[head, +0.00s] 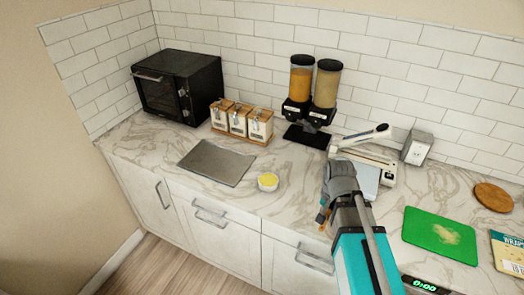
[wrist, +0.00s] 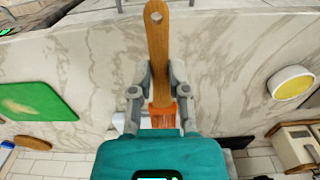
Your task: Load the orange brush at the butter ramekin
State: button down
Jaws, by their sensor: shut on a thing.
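The brush has a wooden handle (wrist: 157,45) with a hole at its end and an orange head (wrist: 163,116). My gripper (wrist: 158,92) is shut on it near the joint of handle and head. In the head view my gripper (head: 326,208) hangs over the front of the counter, and only a small part of the brush shows there. The bristle tips are hidden behind my gripper body in the wrist view. The butter ramekin (head: 268,182), a small white bowl with yellow inside, stands left of my gripper, apart from it. It also shows at the right of the wrist view (wrist: 292,83).
A grey tray (head: 216,163) lies left of the ramekin. Jars (head: 239,121) in a wooden rack, dispensers (head: 313,85) and a black oven (head: 178,88) stand behind. A pale press-like appliance (head: 365,155) is behind my gripper. A green board (head: 440,235) lies right.

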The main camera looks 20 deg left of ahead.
jog(key=shift+w+a, duration=0.1)
jog(key=w+a+r+m+g+y, duration=0.1)
jog(key=w+a+r+m+y, duration=0.2)
jog(key=a, duration=0.6)
jog(key=w+a+r+m+g+y, duration=0.1)
jog(key=w+a+r+m+y, duration=0.1)
jog(key=a, duration=0.7)
jog(key=w+a+r+m+g+y, duration=0.2)
jog(key=w+a+y, duration=0.4)
jog(key=a, duration=0.3)
jog(key=shift+r+m+y+b, duration=0.3)
jog(key=shift+r+m+b, duration=0.15)
jog(key=shift+r+m, duration=0.45)
jog(key=shift+f, duration=0.25)
jog(key=shift+f+b, duration=2.85)
jog(key=shift+b, duration=0.2)
jog(key=shift+d+f+b, duration=0.1)
jog(key=shift+f+b, duration=0.45)
jog(key=shift+w+r, duration=0.1)
jog(key=shift+r, duration=0.05)
notch_tip(320, 180, up, 7)
jog(key=p, duration=0.7)
